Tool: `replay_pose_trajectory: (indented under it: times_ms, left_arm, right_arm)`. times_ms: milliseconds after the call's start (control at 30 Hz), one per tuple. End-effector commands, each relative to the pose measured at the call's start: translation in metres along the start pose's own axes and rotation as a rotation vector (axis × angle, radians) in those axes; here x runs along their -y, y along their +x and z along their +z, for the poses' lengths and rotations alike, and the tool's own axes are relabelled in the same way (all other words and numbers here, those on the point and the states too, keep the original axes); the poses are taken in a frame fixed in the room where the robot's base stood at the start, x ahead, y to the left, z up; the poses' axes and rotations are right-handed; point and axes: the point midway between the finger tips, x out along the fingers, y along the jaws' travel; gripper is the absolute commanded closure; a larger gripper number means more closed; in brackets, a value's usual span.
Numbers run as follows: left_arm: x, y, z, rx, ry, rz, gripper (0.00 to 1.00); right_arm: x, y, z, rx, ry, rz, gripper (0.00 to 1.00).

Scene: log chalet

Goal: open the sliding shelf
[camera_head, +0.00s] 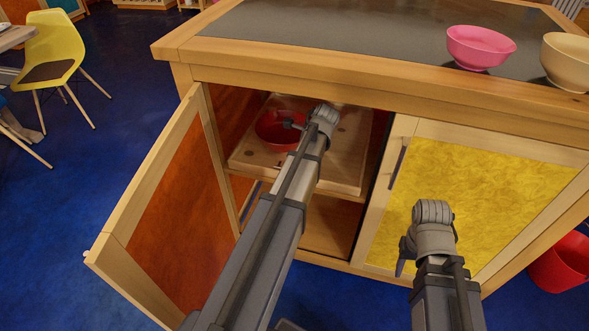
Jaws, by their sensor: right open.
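The sliding shelf (342,168) is a light wooden board inside the open left compartment of the cabinet (440,88). A red bowl (272,130) rests on it. My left arm reaches from below across the opening, and my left gripper (291,125) is over the shelf beside the bowl. Its fingers are small and mostly hidden by the wrist, so I cannot tell their state or any contact. My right gripper (403,258) is open and empty in front of the shut yellow door, apart from the shelf. My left arm hides part of the shelf's front edge.
The orange-panelled door (170,225) stands swung open at the left. The yellow door (475,195) is shut. A pink bowl (480,48) and a cream bowl (568,62) stand on top. A red bucket (562,265) is at the right. A yellow chair (55,45) stands far left.

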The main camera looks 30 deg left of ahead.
Motion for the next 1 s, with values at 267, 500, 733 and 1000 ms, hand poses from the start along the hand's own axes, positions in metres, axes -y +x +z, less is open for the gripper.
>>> replay_pose_trajectory:
  times_ms: [267,500,733,1000]
  left_arm:
    - [0.0000,0.0061,0.0001,0.000,0.000,0.000,0.56]
    - [-0.0001,0.0058,0.0000,0.000,0.000,0.000,0.63]
    - [-0.0001,0.0058,-0.0001,0.000,0.000,0.000,0.89]
    - [0.0000,0.0057,-0.0002,0.000,0.000,0.000,1.00]
  right_arm:
    - [0.0005,0.0056,-0.0003,0.000,0.000,0.000,0.50]
    - [0.0005,0.0053,-0.0003,0.000,0.000,0.000,0.50]
    - [0.0005,0.0053,-0.0003,0.000,0.000,0.000,0.50]
    - [0.0005,0.0054,-0.0003,0.000,0.000,0.000,0.50]
